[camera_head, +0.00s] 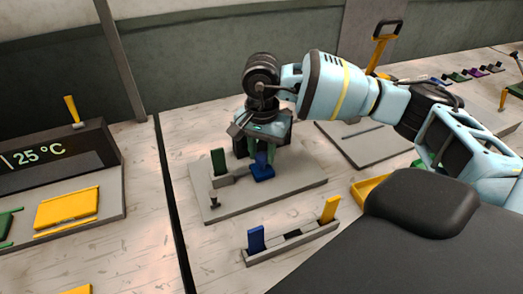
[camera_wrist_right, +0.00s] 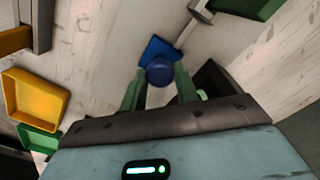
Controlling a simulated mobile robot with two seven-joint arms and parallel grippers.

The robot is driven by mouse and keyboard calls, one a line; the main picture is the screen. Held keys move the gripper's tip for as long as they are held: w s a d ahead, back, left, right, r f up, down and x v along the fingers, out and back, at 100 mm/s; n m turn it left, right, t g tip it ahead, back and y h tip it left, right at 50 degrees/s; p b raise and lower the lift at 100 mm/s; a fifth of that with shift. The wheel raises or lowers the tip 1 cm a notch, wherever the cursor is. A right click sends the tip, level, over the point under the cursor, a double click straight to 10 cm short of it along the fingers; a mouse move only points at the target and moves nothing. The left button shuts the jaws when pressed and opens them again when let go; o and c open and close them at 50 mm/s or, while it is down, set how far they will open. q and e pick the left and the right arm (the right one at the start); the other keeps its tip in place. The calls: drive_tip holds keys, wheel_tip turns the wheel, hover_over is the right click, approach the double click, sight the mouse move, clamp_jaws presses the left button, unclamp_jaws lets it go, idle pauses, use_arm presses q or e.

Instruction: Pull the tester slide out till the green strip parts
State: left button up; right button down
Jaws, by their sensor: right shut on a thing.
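My right gripper (camera_head: 262,158) points down over a grey baseplate (camera_head: 218,210) in the head view. In the right wrist view its green fingers (camera_wrist_right: 160,82) are closed around a round blue knob (camera_wrist_right: 160,70). The knob stands on a flat blue piece (camera_wrist_right: 155,48), seen low beside the fingers in the head view (camera_head: 263,173). A dark green upright piece (camera_head: 218,161) stands to the left on a grey block. A thin grey bar (camera_wrist_right: 187,33) runs between the blue piece and that block. I cannot tell whether the green piece is whole. My left gripper is not in view.
A grey rack (camera_head: 290,245) in front holds a blue upright tile (camera_head: 256,239) and a yellow one (camera_head: 329,209). A yellow tray (camera_head: 368,188) lies to the right. A temperature display (camera_head: 50,155) stands left, past a dark seam. Bare wood lies between.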

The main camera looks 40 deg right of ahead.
drive_tip(key=d, duration=0.2)
drive_tip(key=s+d, duration=0.1)
drive_tip(key=d, duration=0.4)
drive_tip(key=shift+s+d, duration=0.15)
drive_tip(key=shift+s, duration=0.25)
drive_tip(key=c, duration=1.1)
unclamp_jaws()
drive_tip(key=shift+o, duration=0.2)
drive_tip(key=shift+r, duration=0.1)
wheel_tip(320, 180, up, 8)
drive_tip(key=shift+f+b, duration=0.2)
drive_tip(key=shift+b, duration=0.1)
